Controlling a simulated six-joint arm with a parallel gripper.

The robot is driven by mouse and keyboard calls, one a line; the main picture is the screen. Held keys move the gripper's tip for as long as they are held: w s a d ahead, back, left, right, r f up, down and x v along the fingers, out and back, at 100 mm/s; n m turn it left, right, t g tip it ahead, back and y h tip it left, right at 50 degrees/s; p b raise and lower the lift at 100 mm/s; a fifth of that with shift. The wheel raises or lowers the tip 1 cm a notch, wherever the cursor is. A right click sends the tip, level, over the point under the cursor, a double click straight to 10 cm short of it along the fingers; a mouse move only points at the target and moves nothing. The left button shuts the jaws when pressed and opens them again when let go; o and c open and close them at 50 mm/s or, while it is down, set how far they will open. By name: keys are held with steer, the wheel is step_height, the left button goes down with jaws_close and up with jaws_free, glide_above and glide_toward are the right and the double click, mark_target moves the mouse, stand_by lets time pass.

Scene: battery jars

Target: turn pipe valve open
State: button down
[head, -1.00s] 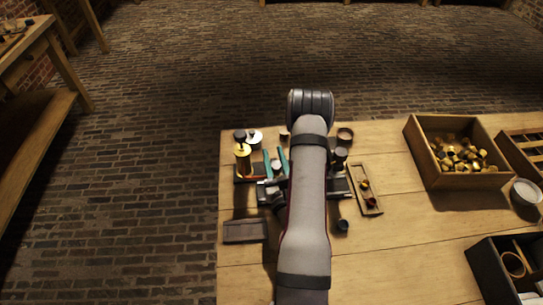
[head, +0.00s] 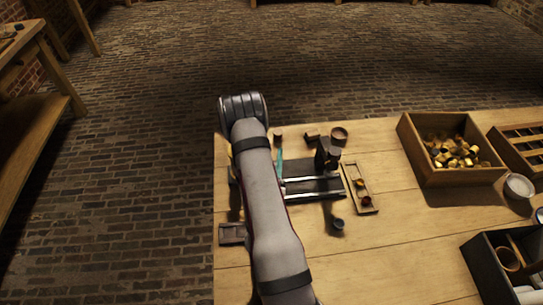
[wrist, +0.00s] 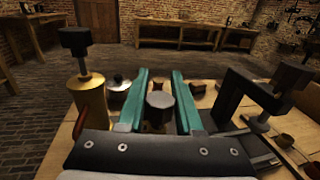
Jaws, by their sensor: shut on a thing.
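My gripper (wrist: 158,74) shows in the wrist view as two teal fingers, one on each side of a grey knob (wrist: 160,101). It is shut on this knob, which may be the valve's handle. What lies under the knob is mostly hidden by my gripper's body. In the head view one teal finger (head: 280,168) shows just right of my arm. My arm hides the knob there. The dark pipe fixture (head: 313,186) with pale rails lies on the table to the right of my arm.
A brass cylinder (wrist: 87,103) with a black top stands close left of my fingers. A black bracket (wrist: 257,96) stands to their right. A small wooden tray (head: 360,187) and a crate of brass pieces (head: 452,176) lie farther right.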

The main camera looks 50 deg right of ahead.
steer(key=c, duration=0.6)
jaws_free()
steer(key=shift+t, duration=0.3)
